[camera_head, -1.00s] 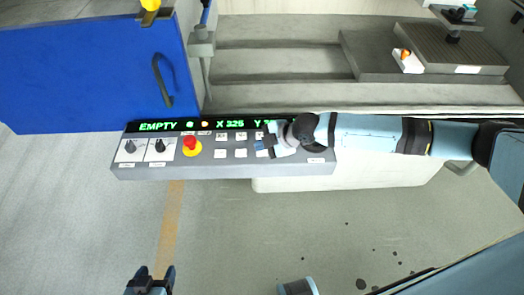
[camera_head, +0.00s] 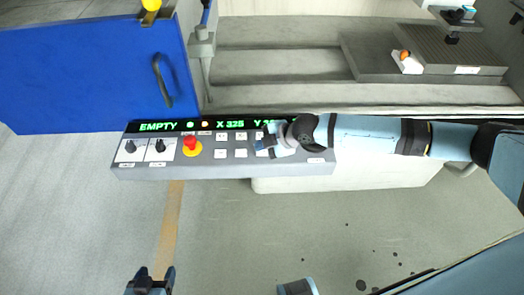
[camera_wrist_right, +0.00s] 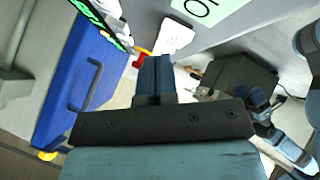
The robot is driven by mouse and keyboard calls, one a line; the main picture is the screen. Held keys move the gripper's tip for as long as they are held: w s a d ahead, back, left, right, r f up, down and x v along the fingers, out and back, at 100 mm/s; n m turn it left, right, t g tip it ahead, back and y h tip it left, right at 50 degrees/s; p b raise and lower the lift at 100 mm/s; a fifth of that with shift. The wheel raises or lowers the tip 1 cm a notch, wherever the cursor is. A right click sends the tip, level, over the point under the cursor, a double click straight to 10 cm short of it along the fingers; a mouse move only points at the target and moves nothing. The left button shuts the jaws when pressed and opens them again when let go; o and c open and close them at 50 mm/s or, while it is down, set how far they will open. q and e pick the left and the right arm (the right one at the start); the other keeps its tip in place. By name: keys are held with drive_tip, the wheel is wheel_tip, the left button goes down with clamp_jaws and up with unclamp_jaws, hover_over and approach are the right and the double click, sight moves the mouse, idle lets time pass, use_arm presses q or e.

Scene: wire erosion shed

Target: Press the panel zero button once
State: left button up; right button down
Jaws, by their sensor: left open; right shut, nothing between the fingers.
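The grey control panel (camera_head: 320,171) carries a black display with green text, knobs, a red stop button on yellow and several small pale buttons (camera_head: 222,138). The button labels are too small to read in the head view, so I cannot tell which is the zero button. My right gripper (camera_head: 262,144) is shut and empty over the right part of the button rows, hiding some of them. In the right wrist view its fingers (camera_wrist_right: 154,62) point towards the panel face. A white button plate (camera_wrist_right: 177,36) shows just past them. I cannot tell if they touch the panel. My left gripper (camera_head: 150,278) is open, low and away from the panel.
A blue door (camera_head: 90,75) with a dark handle stands left of the panel. The red stop button (camera_head: 191,145) is left of the small buttons. Behind the panel is a machine bed with a dark block (camera_head: 450,48).

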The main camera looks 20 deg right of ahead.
sight(263, 154)
drive_tip(key=shift+s+a+f, duration=0.1)
drive_tip(key=shift+s+f, duration=0.15)
drive_tip(key=shift+f, duration=0.25)
drive_tip(key=shift+s+a+f, duration=0.1)
drive_tip(key=shift+s+f, duration=0.15)
drive_tip(key=shift+f, duration=0.2)
drive_tip(key=shift+d+r, duration=0.1)
drive_tip(key=shift+r, duration=0.15)
drive_tip(key=shift+f, duration=0.1)
drive_tip(key=shift+w+d+r+p, duration=0.1)
drive_tip(key=shift+d+r+p, duration=0.05)
drive_tip(key=shift+r+p, duration=0.75)
wheel_tip(263, 154, up, 4)
drive_tip(key=p, duration=0.3)
drive_tip(key=shift+w+f, duration=0.1)
drive_tip(key=shift+w, duration=0.05)
drive_tip(key=shift+w, duration=0.1)
